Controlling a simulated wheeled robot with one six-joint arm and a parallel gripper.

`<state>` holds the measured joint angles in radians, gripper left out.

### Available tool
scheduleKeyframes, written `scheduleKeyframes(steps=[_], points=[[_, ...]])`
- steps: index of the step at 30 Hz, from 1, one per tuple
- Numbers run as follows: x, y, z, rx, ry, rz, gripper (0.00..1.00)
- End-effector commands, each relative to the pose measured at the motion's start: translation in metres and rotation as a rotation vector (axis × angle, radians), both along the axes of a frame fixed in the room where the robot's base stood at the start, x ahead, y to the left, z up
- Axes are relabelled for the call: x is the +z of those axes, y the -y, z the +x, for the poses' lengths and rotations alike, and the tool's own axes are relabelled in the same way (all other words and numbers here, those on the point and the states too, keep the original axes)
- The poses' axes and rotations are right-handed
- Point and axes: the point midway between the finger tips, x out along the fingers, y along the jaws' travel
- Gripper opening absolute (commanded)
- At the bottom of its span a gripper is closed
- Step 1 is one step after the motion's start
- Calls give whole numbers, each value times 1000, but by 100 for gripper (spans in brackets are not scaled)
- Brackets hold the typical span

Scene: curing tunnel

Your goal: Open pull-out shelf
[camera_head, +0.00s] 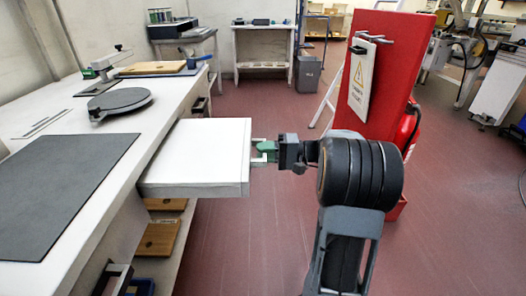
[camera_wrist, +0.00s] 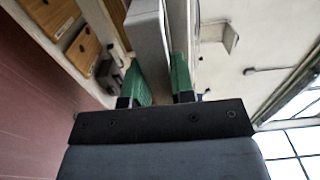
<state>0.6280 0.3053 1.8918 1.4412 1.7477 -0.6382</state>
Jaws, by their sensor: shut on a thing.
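The pull-out shelf (camera_head: 195,150) is a white slab that sticks out from the right side of the long white workbench, over the floor. A small pale handle (camera_head: 256,142) is on its outer end. My gripper (camera_head: 263,151), with green fingers, is shut on this handle from the right. In the wrist view, the shelf (camera_wrist: 148,42) runs away from my gripper (camera_wrist: 162,78), whose green fingers are on either side; the handle itself is hard to make out between them.
The workbench (camera_head: 75,190) carries a dark mat (camera_head: 60,190), a round dark plate (camera_head: 120,101) and a wooden board. A red panel (camera_head: 380,75) with a warning sign stands close behind my arm. Red floor is open at right.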

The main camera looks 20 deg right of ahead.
Motion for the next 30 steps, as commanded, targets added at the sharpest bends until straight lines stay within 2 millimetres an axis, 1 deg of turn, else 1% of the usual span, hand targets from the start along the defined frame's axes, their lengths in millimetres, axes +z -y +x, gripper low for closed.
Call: scheduleKeyframes(steps=[8, 9, 16, 25, 28, 30], points=[[-1, -1, -1, 5, -2, 0, 0], [-1, -1, -1, 5, -2, 0, 26], [-1, 0, 0, 3, -1, -1, 48], [0, 2, -1, 0, -1, 0, 49], [1, 11, -4, -1, -2, 1, 49], [2, 21, -9, -3, -3, 1, 49]])
